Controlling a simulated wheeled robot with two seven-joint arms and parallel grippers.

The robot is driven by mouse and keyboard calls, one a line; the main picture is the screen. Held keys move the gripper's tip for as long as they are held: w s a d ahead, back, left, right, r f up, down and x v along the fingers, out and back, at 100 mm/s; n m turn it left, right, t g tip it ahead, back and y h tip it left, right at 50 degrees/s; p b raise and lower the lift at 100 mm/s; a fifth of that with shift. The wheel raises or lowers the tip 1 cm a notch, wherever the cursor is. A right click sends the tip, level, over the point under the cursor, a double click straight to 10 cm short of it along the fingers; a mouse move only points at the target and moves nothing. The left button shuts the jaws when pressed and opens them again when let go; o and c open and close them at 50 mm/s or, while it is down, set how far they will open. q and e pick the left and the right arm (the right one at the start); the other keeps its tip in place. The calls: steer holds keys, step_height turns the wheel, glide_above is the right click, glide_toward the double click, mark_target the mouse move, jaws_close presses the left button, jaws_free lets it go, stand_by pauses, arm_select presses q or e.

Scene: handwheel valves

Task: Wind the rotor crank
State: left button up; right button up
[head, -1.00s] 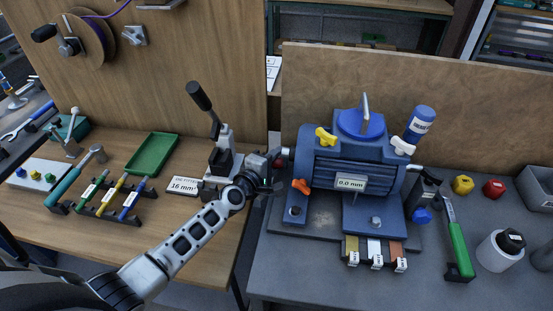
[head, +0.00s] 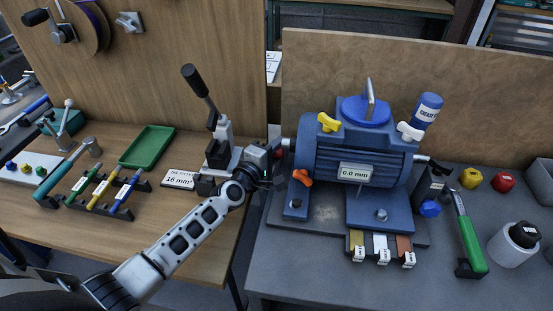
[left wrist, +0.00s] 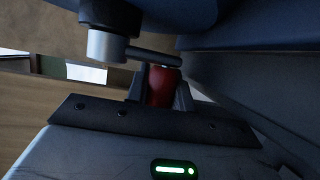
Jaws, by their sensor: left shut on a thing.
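The blue motor-like machine (head: 350,165) stands on the right bench, with a plate reading 0.0 mm on its front. Its rotor crank is on the left end, at the shaft (head: 285,144), and is partly hidden by my gripper in the head view. In the left wrist view the crank's metal hub (left wrist: 106,46) carries a thin arm that reaches to a red handle (left wrist: 161,87). My left gripper (left wrist: 161,92) is shut on that red handle, one dark finger on each side. In the head view my left gripper (head: 271,170) is beside the machine's left end. My right gripper is not in view.
A lever press (head: 215,135) stands close left of my gripper. The left bench holds a green tray (head: 148,147) and a rack of coloured tools (head: 105,195). A green-handled hammer (head: 470,243) and a grey pot (head: 510,248) are right of the machine.

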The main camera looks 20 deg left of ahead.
arm_select(q)
steer(key=o, duration=0.7)
steer(key=s, duration=0.5)
steer(key=s+a, duration=0.1)
steer(key=s, duration=0.4)
steer(key=s+a+r, duration=0.1)
steer(key=s, duration=0.4)
steer(key=shift+s+a+r, duration=0.1)
steer(key=shift+s+a, duration=0.05)
steer(key=shift+s, duration=0.2)
